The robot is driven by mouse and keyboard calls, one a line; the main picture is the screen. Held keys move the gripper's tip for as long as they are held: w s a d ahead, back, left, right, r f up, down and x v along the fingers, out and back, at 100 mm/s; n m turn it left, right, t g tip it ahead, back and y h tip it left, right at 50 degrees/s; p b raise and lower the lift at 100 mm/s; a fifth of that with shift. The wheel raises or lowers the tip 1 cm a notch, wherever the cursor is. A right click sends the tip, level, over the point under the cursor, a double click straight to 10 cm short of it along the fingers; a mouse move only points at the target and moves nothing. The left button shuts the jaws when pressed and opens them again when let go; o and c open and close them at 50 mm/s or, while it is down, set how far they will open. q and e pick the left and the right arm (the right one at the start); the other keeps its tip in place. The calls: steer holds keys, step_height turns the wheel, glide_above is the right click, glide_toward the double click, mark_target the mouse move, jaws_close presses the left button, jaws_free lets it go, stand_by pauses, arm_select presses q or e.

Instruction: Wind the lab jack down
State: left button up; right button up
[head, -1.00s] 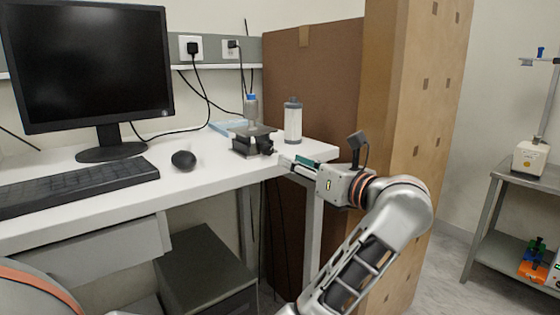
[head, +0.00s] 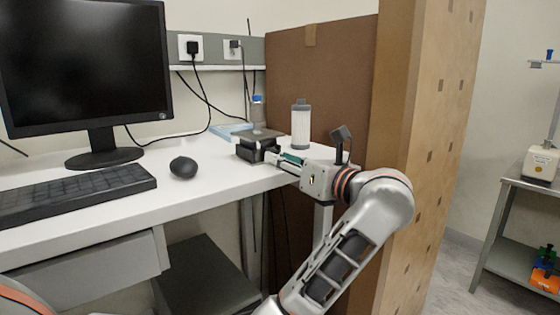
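The lab jack (head: 256,138) is a low, dark device with a flat top plate, near the right end of the white desk. A small clear bottle with a blue cap (head: 257,112) appears to stand on the top plate.
A black mouse (head: 183,167), a keyboard (head: 75,192) and a monitor (head: 85,65) are to the left. A brown panel (head: 335,85) bounds the desk's right end.

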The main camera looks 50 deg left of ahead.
arm_select(q)
steer(key=shift+d, duration=0.1)
jaws_close()
steer(key=shift+n, duration=1.4)
jaws_free()
steer(key=s+d, duration=0.1)
steer(key=d, duration=1.1)
steer(key=shift+o, duration=0.4)
